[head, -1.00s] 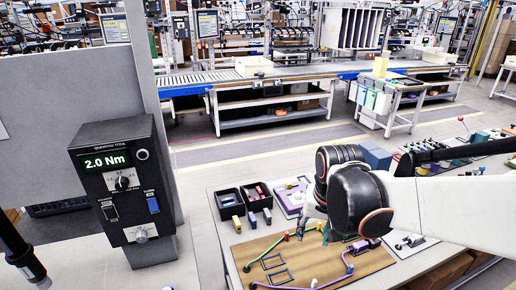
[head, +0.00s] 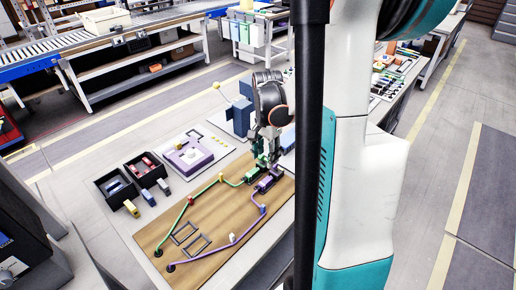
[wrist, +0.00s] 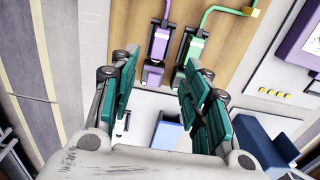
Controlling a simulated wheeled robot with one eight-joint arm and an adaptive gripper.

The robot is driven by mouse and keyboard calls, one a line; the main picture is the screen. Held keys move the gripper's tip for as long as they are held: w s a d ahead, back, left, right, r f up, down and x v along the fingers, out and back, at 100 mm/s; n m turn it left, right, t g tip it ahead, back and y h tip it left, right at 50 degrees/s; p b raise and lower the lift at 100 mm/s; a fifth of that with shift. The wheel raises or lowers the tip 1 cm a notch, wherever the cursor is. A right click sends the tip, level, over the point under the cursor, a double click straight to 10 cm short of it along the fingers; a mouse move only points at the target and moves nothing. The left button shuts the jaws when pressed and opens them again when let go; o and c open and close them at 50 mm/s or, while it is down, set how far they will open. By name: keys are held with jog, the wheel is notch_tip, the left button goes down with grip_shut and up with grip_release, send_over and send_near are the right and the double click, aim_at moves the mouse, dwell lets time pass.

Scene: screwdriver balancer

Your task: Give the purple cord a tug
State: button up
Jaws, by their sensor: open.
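The purple cord (head: 235,238) runs along the near side of a brown board (head: 190,245), bends at an upright clip, and ends in a purple connector (head: 266,184) at the board's far right end. In the wrist view the cord (wrist: 168,10) enters the purple connector (wrist: 159,43). A green cord (head: 200,192) runs beside it to a green connector (wrist: 191,50). My gripper (head: 262,160) is over that end of the board. Its fingers are open, with the two connectors showing between and beyond the fingertips (wrist: 158,66). I see nothing held. I cannot tell the height above the connectors.
Two black bins (head: 118,186) with small parts stand behind the board on the left. A purple device (head: 188,155) sits behind the board. A blue block (head: 240,118) stands near my gripper.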

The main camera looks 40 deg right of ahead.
aim_at(265, 181)
notch_tip(265, 181, down, 13)
jog(key=b, duration=0.5)
jog(key=shift+f, duration=0.15)
grip_shut()
jog(key=shift+a, duration=0.1)
dwell(0.8)
dwell(0.5)
grip_release()
jog(key=shift+d, duration=0.2)
notch_tip(265, 181, up, 12)
dwell(0.4)
